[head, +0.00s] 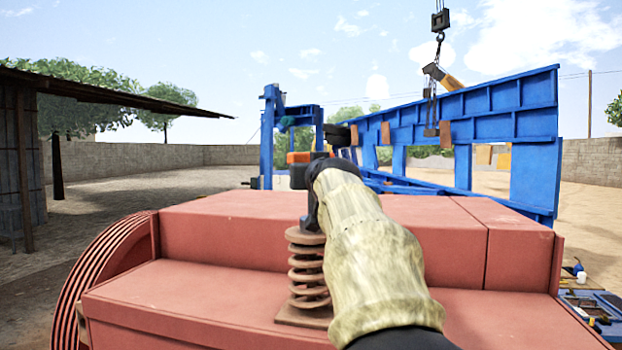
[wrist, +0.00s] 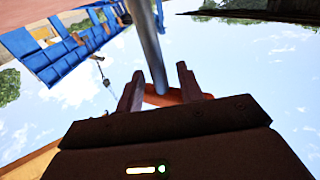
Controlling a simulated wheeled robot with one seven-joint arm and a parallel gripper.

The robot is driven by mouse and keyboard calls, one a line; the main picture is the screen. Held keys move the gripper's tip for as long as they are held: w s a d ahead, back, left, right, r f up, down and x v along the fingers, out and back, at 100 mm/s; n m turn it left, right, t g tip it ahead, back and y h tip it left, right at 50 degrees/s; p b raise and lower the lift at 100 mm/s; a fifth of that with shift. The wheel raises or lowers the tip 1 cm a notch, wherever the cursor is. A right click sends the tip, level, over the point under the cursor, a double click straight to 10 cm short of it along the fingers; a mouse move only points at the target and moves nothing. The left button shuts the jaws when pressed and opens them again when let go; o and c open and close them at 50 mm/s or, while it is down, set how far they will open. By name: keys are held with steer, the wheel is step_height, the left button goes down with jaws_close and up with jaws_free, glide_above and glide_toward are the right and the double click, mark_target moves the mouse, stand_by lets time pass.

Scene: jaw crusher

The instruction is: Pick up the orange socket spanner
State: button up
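The orange socket spanner (wrist: 165,99) shows in the wrist view as an orange piece at the fingers, with a grey metal shaft (wrist: 148,45) running up past it. My gripper (wrist: 157,85) has its two dark fingers spread apart. The shaft passes between them, with a gap visible on each side. The orange piece reaches past the right finger. In the head view a small orange part (head: 299,157) shows just beyond my gripper (head: 308,175), above the bolt spring. My sleeved arm hides most of the gripper and spanner there.
The red crusher body (head: 230,235) fills the front, with a rusty coiled spring (head: 308,268) standing on it. A blue steel frame (head: 480,115) stands behind. A crane hook (head: 440,30) hangs above it. A table with tools (head: 600,305) is at lower right.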

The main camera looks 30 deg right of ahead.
steer(key=shift+w+d, duration=0.3)
steer(key=shift+w, duration=0.35)
steer(key=shift+s, duration=0.1)
steer(key=shift+s+a, duration=0.1)
steer(key=shift+a, duration=0.05)
steer(key=shift+c, duration=0.3)
steer(key=shift+r, duration=0.1)
jaws_close()
